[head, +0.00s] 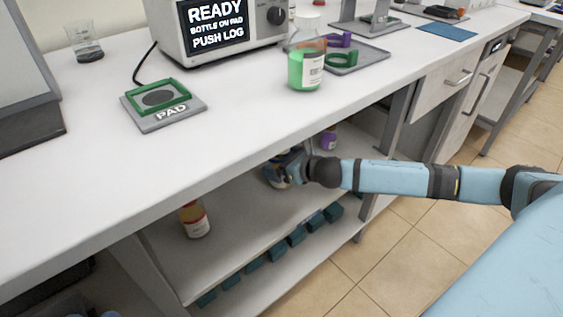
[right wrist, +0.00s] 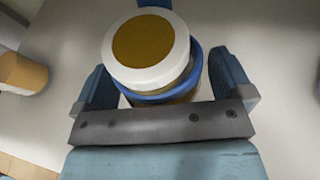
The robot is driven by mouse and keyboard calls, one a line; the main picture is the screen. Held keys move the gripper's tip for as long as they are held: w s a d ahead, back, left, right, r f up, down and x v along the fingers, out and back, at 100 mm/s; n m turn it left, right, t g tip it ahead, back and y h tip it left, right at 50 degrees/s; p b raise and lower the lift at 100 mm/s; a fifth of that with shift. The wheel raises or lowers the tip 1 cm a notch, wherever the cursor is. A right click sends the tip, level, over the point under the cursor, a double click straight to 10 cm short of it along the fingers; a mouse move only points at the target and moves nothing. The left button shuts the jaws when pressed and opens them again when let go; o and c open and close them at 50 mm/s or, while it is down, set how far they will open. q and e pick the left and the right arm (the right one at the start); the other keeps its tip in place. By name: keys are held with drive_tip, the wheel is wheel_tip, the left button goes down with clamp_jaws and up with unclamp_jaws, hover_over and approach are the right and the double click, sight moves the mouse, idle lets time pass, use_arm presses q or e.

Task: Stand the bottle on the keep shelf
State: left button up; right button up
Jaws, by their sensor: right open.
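My right gripper (head: 278,170) reaches in over the shelf (head: 240,230) under the bench. In the right wrist view its two dark blue fingers (right wrist: 168,85) stand apart on either side of a bottle (right wrist: 152,50) with a white cap, an amber disc on top and a blue ring below it. The bottle appears to stand on the shelf between the open fingers. In the head view the gripper mostly hides it. My left gripper is out of view. No label shows which shelf is the keep shelf.
An amber bottle (head: 195,220) stands on the shelf at left; a purple-topped one (head: 329,138) is further back. Teal blocks (head: 275,251) line a lower level. The bench (head: 230,120) overhangs, carrying a green bottle (head: 306,68), a pad (head: 163,105) and the "READY" machine (head: 217,30).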

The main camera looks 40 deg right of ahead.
drive_tip(key=shift+s+r, duration=0.15)
drive_tip(key=shift+r, duration=0.05)
drive_tip(key=shift+p+v, duration=1.3)
drive_tip(key=shift+v, duration=4.55)
drive_tip(key=s+a+m+y, duration=0.2)
drive_tip(key=s+a+m, duration=0.2)
drive_tip(key=a+m, duration=0.55)
drive_tip(key=s+a+m+y, duration=0.2)
drive_tip(key=s+a+m, duration=0.2)
drive_tip(key=a+m, duration=0.5)
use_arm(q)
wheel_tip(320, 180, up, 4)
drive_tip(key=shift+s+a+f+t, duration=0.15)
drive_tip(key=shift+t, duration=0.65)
use_arm(e)
drive_tip(key=s+a+r+m+t+y, duration=0.1)
drive_tip(key=s+a+r+m+t, duration=0.2)
drive_tip(key=a+r+m, duration=0.7)
drive_tip(key=s+m, duration=0.1)
drive_tip(key=m, duration=0.6)
drive_tip(key=shift+a+r, duration=0.2)
drive_tip(key=shift+r, duration=0.05)
